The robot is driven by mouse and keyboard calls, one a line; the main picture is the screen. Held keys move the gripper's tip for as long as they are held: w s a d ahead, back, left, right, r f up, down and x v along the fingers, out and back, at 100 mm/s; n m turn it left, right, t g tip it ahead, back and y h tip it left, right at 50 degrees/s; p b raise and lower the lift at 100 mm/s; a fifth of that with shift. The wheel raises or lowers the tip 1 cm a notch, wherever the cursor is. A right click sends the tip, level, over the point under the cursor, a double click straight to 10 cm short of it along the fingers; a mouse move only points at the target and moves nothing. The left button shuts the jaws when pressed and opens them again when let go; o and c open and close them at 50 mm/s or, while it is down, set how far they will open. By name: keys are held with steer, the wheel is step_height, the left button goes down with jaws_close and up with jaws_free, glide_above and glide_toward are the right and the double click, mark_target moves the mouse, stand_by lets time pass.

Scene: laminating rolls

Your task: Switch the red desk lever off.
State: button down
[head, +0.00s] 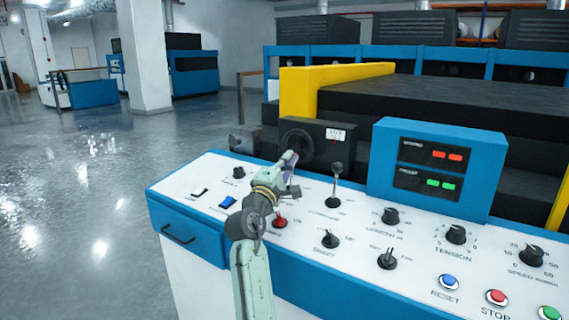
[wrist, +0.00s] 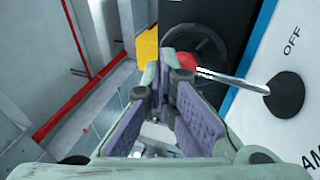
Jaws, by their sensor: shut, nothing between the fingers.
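The word OFF is printed on the panel past the base. My gripper (head: 291,160) is shut and empty, over the panel and angled toward its back; its fingers also show in the wrist view (wrist: 164,72).
A black handwheel (head: 297,145) lies behind the fingertips. Several dials, a blue display box (head: 440,165) and RESET and STOP buttons fill the panel's right side. Open floor (head: 85,210) lies at left.

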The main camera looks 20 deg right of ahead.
steer(key=shift+w+d, duration=0.2)
steer(key=shift+d, duration=0.05)
steer(key=shift+r, duration=0.1)
stand_by(0.5)
